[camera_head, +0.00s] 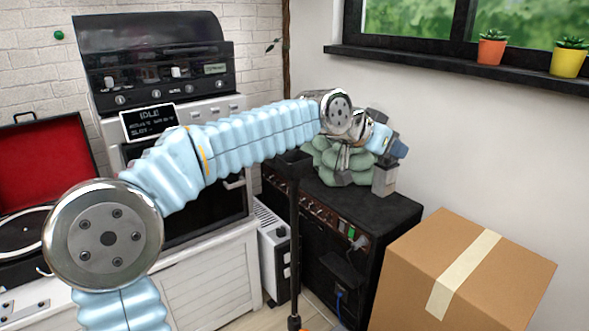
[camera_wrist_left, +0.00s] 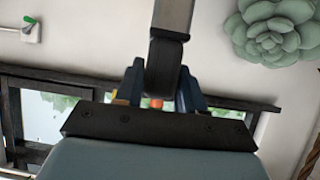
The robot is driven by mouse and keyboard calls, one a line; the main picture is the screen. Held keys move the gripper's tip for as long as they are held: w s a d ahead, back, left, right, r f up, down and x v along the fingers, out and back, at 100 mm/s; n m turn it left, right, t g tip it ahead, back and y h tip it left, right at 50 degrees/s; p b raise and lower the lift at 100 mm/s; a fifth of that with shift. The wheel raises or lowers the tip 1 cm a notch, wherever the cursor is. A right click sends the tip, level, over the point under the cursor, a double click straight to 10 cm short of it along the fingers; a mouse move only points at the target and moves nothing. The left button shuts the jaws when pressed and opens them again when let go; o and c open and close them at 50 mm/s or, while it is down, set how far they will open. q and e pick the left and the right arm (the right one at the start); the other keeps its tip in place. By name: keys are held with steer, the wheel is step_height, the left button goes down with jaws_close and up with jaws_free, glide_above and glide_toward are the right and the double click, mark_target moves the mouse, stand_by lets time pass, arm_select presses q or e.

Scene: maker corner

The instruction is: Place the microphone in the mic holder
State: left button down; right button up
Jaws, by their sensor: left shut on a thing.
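The microphone (camera_wrist_left: 172,20), a grey bar with a black end, shows in the left wrist view between the blue fingers of my left gripper (camera_wrist_left: 160,88), which is shut on it. The mic holder (camera_head: 293,164) appears as a dark cup on top of a thin black stand, below my left forearm and left of the gripper. My right gripper is not in view.
A cardboard box (camera_head: 415,265) stands at the right front. A turntable (camera_head: 20,235) is at the left. A black-topped machine (camera_head: 160,75) stands at the back.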

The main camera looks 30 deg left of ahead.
arm_select(q)
steer(key=s+a+r, duration=0.3)
steer(key=s+r, duration=0.4)
steer(key=r, duration=0.2)
steer(key=s+a+r, duration=0.3)
steer(key=s+r, duration=0.4)
steer(key=r, duration=0.1)
steer(key=w+a+f+b, duration=0.1)
steer(key=w+a+f, duration=0.2)
steer(key=a+f, duration=0.2)
steer(key=w+a+f, duration=0.3)
steer(key=a+f, duration=0.3)
steer(key=f, duration=0.1)
steer(key=shift+w+a+f+n+y+b, duration=0.2)
steer(key=shift+w+a+n+y+b, duration=0.1)
steer(key=shift+b, duration=0.1)
